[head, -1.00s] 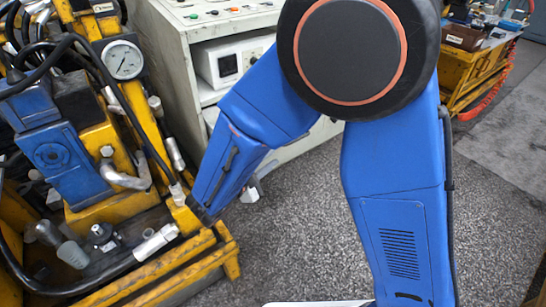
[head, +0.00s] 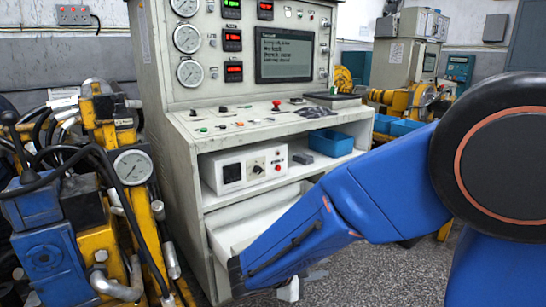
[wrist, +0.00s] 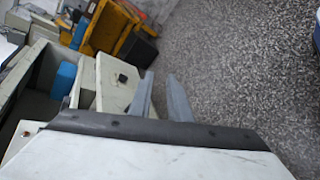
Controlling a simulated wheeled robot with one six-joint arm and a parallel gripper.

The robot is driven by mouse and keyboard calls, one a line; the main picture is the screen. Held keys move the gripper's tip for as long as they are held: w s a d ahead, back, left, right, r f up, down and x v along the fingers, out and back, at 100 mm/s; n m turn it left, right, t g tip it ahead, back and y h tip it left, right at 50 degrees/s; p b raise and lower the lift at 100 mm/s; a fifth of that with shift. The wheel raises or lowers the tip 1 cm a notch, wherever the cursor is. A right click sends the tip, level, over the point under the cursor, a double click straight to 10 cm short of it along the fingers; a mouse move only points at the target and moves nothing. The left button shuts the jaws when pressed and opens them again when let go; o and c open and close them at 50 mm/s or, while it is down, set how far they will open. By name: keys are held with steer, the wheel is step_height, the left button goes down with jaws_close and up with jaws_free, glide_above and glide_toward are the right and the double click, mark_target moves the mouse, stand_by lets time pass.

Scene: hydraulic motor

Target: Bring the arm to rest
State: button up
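My blue arm (head: 345,215) reaches across the lower right of the head view, bent at the large dark joint, with its lower link slanting down to the left in front of the white control cabinet. My gripper (wrist: 161,75) shows in the wrist view as two grey fingers standing apart, with speckled floor between them. Nothing is between the fingers. In the head view the gripper is mostly hidden behind the arm's end; only a small pale piece shows below it.
The control cabinet (head: 160,130) has gauges, a screen and an open shelf holding a blue bin (head: 330,142). A yellow and blue hydraulic rig with a gauge (head: 132,167) stands at left. Speckled floor (wrist: 245,60) lies open on the right of the wrist view.

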steer(key=s+d+r+m+g+y, duration=0.2)
steer(key=s+d+m+g+y, duration=0.15)
steer(key=s+d, duration=0.4)
steer(key=s+d+r+m+g+y, duration=0.2)
steer(key=s+d+m, duration=0.3)
steer(key=s+d, duration=0.3)
steer(key=s+r+m+t+y, duration=0.2)
steer(key=s+r+m+y, duration=0.1)
steer(key=s+m+y, duration=0.1)
steer(key=shift+s+d+r+t, duration=0.25)
steer(key=shift+s+t, duration=0.1)
steer(key=shift+s, duration=0.25)
steer(key=shift+m+y, duration=0.25)
